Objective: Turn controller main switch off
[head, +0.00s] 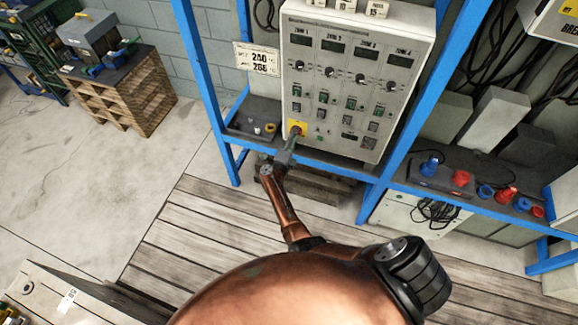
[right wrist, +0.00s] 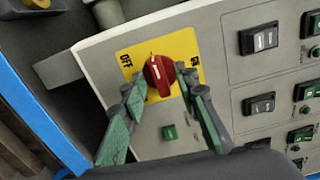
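The controller (head: 350,85) is a light grey panel with several zones of displays, knobs and switches. Its main switch is a red rotary knob (right wrist: 158,75) on a yellow plate (right wrist: 185,45), labelled OFF at the left and ON at the right in the right wrist view. The knob's white mark points roughly up in that view, between the labels. In the head view the yellow plate (head: 297,125) sits at the panel's lower left. My right gripper (head: 291,138) is at the switch; its green-padded fingers (right wrist: 170,92) are spread on either side of the knob. Contact is unclear. My left gripper is out of view.
A blue frame (head: 204,75) surrounds the controller. Blue and red connectors (head: 461,177) lie on the shelf at right. Rocker switches (right wrist: 259,38) sit right of the knob. A wooden pallet stack (head: 125,92) stands far left, with clear floor before it.

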